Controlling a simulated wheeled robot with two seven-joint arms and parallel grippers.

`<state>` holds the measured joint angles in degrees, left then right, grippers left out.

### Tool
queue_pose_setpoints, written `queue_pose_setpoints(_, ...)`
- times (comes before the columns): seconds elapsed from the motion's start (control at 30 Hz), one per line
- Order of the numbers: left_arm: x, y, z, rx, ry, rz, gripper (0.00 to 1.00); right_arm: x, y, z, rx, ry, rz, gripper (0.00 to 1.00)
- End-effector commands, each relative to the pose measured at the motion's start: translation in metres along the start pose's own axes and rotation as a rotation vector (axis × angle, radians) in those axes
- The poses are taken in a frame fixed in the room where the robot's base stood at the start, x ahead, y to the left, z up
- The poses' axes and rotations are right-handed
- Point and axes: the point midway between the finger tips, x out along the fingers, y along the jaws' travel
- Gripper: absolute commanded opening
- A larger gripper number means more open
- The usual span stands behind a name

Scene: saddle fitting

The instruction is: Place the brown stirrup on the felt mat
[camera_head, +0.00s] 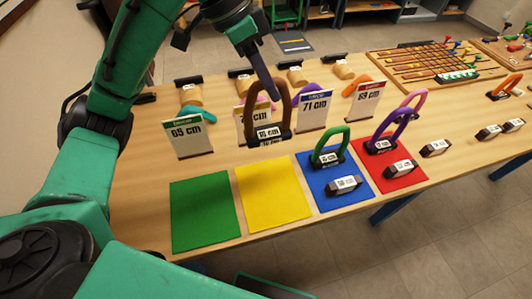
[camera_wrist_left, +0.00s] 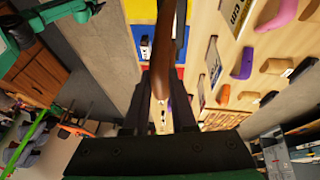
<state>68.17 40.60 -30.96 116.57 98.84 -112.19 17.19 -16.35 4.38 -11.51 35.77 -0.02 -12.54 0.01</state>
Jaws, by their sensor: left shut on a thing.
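My left gripper (camera_head: 272,94) is shut on the brown stirrup (camera_head: 287,117) near the top of its arch. The stirrup is upright, with its dark labelled base at the bottom. In the head view it appears just behind the yellow felt mat (camera_head: 273,199), partly in front of a card; the gap below it is hard to judge. In the left wrist view the brown stirrup (camera_wrist_left: 164,52) shows as a narrow band between the fingers (camera_wrist_left: 160,112). The other felt mats are green (camera_head: 205,213), blue (camera_head: 326,199) and red (camera_head: 408,177). My right gripper is not in view.
A green stirrup (camera_head: 331,150) and a labelled block (camera_head: 344,186) are on the blue mat. A purple stirrup (camera_head: 388,133) is at the red mat. Standing cards, including a 65 cm card (camera_head: 188,136), line the back of the mats. The green and yellow mats are bare.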

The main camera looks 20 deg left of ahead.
Motion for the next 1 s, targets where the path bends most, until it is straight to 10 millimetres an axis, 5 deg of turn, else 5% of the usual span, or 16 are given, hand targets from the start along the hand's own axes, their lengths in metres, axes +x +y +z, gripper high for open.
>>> queue_pose_setpoints(0.2,0.069,-0.013,0.031,-0.006,-0.007,0.003,0.00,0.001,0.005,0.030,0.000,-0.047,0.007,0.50)
queue_pose_setpoints(0.33,0.100,-0.019,0.043,-0.003,-0.004,0.002,0.00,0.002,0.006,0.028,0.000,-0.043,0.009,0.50)
queue_pose_setpoints(0.67,0.146,-0.028,0.062,-0.002,-0.002,0.001,0.00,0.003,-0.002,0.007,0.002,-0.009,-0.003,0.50)
queue_pose_setpoints(0.93,0.147,-0.029,0.062,-0.001,0.000,0.000,0.00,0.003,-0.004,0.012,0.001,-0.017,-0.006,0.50)
queue_pose_setpoints(0.97,0.148,-0.029,0.062,-0.001,-0.001,0.000,0.32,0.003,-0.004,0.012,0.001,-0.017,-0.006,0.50)
queue_pose_setpoints(1.0,0.148,-0.029,0.062,-0.001,-0.001,0.000,0.47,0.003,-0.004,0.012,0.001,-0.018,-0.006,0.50)
